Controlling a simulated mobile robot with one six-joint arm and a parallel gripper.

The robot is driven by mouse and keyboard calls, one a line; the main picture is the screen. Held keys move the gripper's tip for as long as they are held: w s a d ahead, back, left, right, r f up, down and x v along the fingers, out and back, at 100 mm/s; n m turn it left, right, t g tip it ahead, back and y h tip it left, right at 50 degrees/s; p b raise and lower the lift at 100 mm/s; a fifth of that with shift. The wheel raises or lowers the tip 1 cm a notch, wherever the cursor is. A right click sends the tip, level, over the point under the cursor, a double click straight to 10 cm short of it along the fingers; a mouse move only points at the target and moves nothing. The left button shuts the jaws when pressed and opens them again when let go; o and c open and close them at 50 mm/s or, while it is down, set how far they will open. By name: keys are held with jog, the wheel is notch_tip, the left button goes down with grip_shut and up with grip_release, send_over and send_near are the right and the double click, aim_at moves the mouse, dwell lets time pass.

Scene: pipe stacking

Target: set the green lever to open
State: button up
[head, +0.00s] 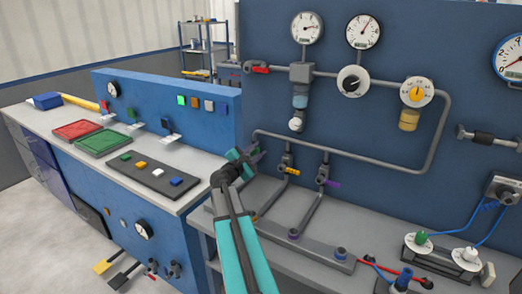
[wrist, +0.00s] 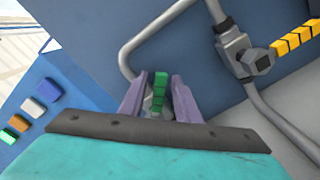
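In the wrist view the green lever (wrist: 159,90) stands between the two grey-purple fingers of my gripper (wrist: 160,88). The fingers lie on either side of it, with what look like narrow gaps, so my gripper appears open around it. The lever's lower end and its valve are hidden or unclear, so I cannot tell its exact setting. In the head view my gripper (head: 251,153) is at the left end of the pipework, close to the blue panel, and covers the green lever there.
A yellow lever (head: 292,171) on a valve is just right of my gripper, and also shows in the wrist view (wrist: 297,40). A purple lever (head: 333,184) is further right. Grey pipes (head: 340,151) run along the panel. The blue side board (head: 160,100) stands at left.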

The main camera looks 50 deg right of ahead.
aim_at(255, 152)
jog(key=shift+s+a+r+b, duration=0.1)
jog(key=shift+s+a+b, duration=0.1)
jog(key=shift+a, duration=1.1)
jog(key=shift+s+a+r+b, duration=0.1)
jog(key=shift+s+a, duration=0.1)
jog(key=shift+a, duration=1.1)
